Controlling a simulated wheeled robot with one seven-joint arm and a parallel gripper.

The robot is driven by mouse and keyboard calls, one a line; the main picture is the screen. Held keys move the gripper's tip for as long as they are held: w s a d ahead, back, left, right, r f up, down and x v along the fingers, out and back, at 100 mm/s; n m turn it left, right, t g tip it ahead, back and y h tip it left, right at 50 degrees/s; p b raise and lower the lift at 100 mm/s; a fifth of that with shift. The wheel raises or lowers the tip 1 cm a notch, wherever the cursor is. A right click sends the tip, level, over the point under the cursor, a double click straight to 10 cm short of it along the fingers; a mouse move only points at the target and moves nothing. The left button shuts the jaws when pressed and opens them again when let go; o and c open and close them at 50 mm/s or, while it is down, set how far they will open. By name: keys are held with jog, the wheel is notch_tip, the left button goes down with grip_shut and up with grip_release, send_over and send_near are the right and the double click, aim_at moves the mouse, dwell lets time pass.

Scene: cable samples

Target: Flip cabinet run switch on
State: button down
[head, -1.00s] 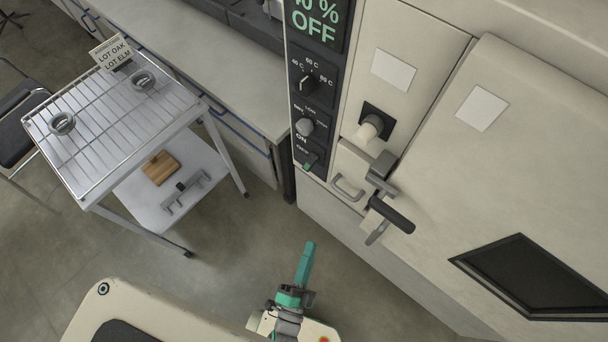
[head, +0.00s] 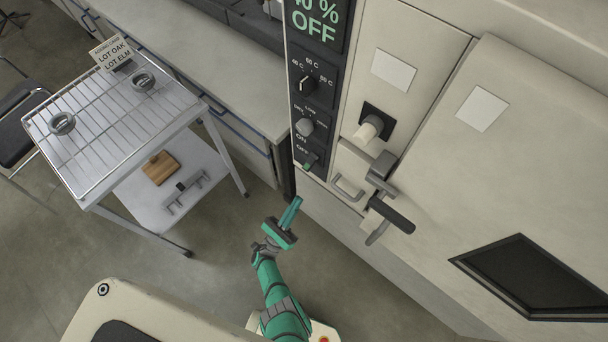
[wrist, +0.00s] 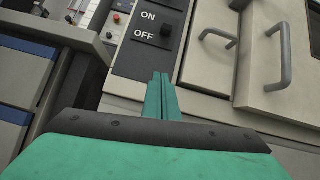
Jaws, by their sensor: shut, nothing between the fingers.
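The run switch (head: 309,162) is on the lower end of the cabinet's dark control panel, next to ON and OFF labels. In the wrist view the switch (wrist: 167,31) is a small dark toggle right of those labels. A display (head: 317,20) above reads OFF. My gripper (head: 297,201) is shut and empty, below the panel, apart from the switch. In the wrist view its closed teal fingers (wrist: 161,76) point up toward the panel's lower edge, just below the OFF label. The lever's exact tilt is too small to tell.
Two knobs, for temperature (head: 308,84) and below it (head: 305,127), sit above the switch. A door latch handle (head: 392,214) juts out right of the panel. A wire-rack cart (head: 100,130) stands left. The floor between cart and cabinet is clear.

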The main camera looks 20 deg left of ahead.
aim_at(309, 164)
jog(key=m, duration=0.1)
jog(key=a+r+m+h, duration=0.1)
jog(key=shift+w+r+m+h, duration=0.2)
jog(key=shift+w+m+h, duration=0.1)
jog(key=shift+w, duration=0.05)
jog(key=w+d+r, duration=0.2)
jog(key=w+r, duration=0.3)
jog(key=r, duration=0.5)
dwell(0.5)
jog(key=shift+w+r, duration=0.1)
jog(key=shift+w, duration=0.05)
dwell(0.3)
